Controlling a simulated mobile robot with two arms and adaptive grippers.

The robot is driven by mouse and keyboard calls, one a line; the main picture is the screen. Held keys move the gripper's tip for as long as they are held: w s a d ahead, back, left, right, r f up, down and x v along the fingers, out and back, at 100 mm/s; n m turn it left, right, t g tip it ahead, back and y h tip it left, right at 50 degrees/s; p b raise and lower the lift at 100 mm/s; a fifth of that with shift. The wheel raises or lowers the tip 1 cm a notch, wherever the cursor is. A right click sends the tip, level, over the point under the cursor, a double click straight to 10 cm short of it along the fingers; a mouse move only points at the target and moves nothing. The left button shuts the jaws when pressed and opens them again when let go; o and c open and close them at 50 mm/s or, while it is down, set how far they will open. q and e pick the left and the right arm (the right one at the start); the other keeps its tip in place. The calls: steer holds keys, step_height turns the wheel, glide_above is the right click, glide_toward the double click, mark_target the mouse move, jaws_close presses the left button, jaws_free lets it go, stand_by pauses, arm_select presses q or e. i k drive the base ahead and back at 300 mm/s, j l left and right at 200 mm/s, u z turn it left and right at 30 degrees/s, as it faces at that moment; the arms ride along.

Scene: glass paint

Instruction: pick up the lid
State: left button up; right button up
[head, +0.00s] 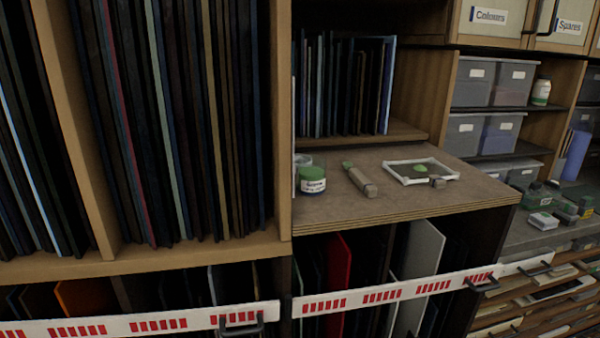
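A small white jar with a dark label (313,187) stands upright near the left end of the wooden worktop. Its green top (312,173) looks like a lid sitting on it. A round green piece (421,169) lies inside a shallow white-edged tray (398,178) further right; I cannot tell whether it is a lid or paint. Neither of my grippers is in view.
A grey tool with a green end (362,181) lies between jar and tray. A small grey block (437,182) sits at the tray's front edge. A clear container (301,160) stands behind the jar. Bare worktop (340,208) lies in front; a shelf upright (282,120) borders its left.

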mark_target(296, 156)
steer(key=k+l+u, duration=0.2)
steer(key=l, duration=0.3)
steer(key=k+l+u, duration=0.2)
steer(key=k+l, duration=0.2)
